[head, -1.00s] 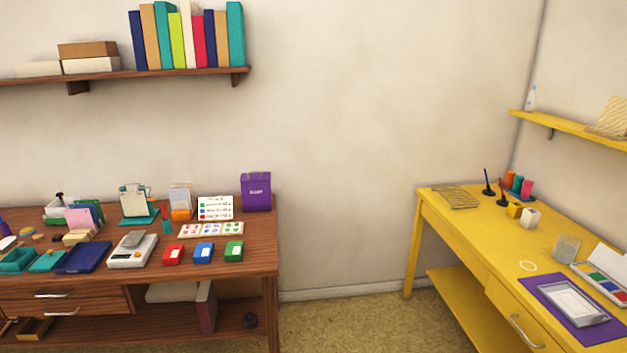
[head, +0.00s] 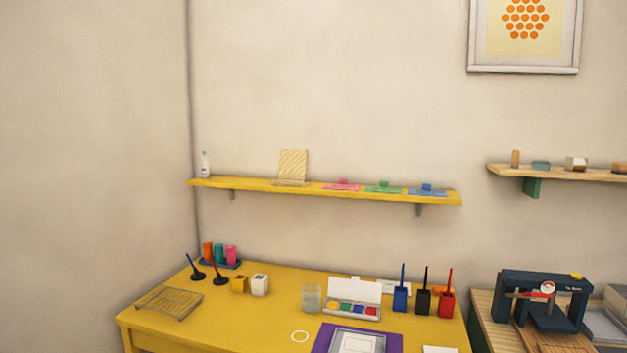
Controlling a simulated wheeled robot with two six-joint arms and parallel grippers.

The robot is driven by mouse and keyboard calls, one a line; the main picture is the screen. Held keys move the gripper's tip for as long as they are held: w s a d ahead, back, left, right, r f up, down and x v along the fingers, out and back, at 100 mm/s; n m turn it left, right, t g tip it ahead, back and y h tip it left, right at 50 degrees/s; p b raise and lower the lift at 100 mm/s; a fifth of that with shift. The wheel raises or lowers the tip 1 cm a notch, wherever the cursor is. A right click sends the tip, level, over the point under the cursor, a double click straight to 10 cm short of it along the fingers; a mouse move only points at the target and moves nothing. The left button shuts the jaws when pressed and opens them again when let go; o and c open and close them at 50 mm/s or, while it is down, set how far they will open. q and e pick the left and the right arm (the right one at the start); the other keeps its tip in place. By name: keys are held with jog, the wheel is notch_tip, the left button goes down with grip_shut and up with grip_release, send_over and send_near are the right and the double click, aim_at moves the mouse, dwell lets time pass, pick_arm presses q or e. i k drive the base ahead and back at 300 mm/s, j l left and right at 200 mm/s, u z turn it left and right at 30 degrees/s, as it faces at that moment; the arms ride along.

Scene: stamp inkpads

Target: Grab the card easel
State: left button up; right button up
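A pale tan, striped upright board with a small ledge at its foot, which looks like the card easel (head: 292,167), stands on the yellow wall shelf (head: 240,187), left of the shelf's middle. It leans back slightly and nothing covers it. Neither of my grippers is in the head view.
A small bottle (head: 205,164) stands left of the easel. Pink, green and blue flat items (head: 384,187) lie to its right. Below, the yellow table (head: 265,308) holds a wire rack (head: 169,302), a glass (head: 311,298), a paint box (head: 353,309) and several brush holders. A dark press (head: 543,300) stands right.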

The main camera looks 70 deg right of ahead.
aim_at(293, 163)
jog(key=z, duration=2.05)
jog(key=j, duration=0.1)
